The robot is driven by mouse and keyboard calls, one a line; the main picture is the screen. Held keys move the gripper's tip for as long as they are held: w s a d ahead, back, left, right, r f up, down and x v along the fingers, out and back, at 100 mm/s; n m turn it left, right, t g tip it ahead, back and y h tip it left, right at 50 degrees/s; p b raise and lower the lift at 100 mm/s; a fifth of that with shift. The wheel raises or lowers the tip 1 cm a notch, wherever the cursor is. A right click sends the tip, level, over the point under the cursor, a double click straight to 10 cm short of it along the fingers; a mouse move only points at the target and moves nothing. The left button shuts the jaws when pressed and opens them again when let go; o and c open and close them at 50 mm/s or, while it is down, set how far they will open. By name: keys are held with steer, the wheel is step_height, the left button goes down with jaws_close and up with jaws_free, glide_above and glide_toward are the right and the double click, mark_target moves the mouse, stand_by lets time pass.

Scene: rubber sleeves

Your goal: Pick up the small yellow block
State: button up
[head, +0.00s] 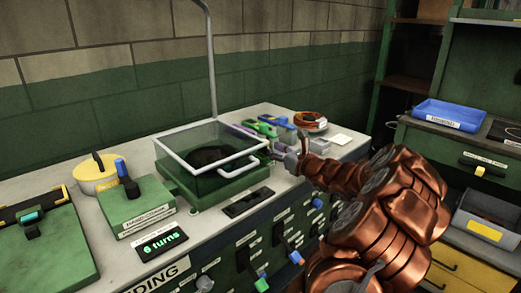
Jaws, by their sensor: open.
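My gripper (284,152) is at the end of my copper-coloured arm, over the bench beside the right end of the clear box (212,152). It is far to the right of the yellow piece. It is open, and I see nothing held in it. Its fingertips are small and partly lost against the things behind.
The clear box has a white rim and front handle and sits on a green base. A green box with a blue lever (128,180) and a yellow round container (95,174) stand left of it. Green tools (262,128) and an orange coil (310,120) lie behind my gripper. Levers line the bench front.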

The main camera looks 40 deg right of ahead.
steer(key=shift+w+d+r, duration=0.15)
steer(key=shift+w, duration=1.25)
steer(key=shift+w+d+r, duration=0.1)
steer(key=shift+w+d, duration=0.05)
steer(key=shift+w, duration=1.25)
steer(key=shift+c, duration=0.4)
jaws_close()
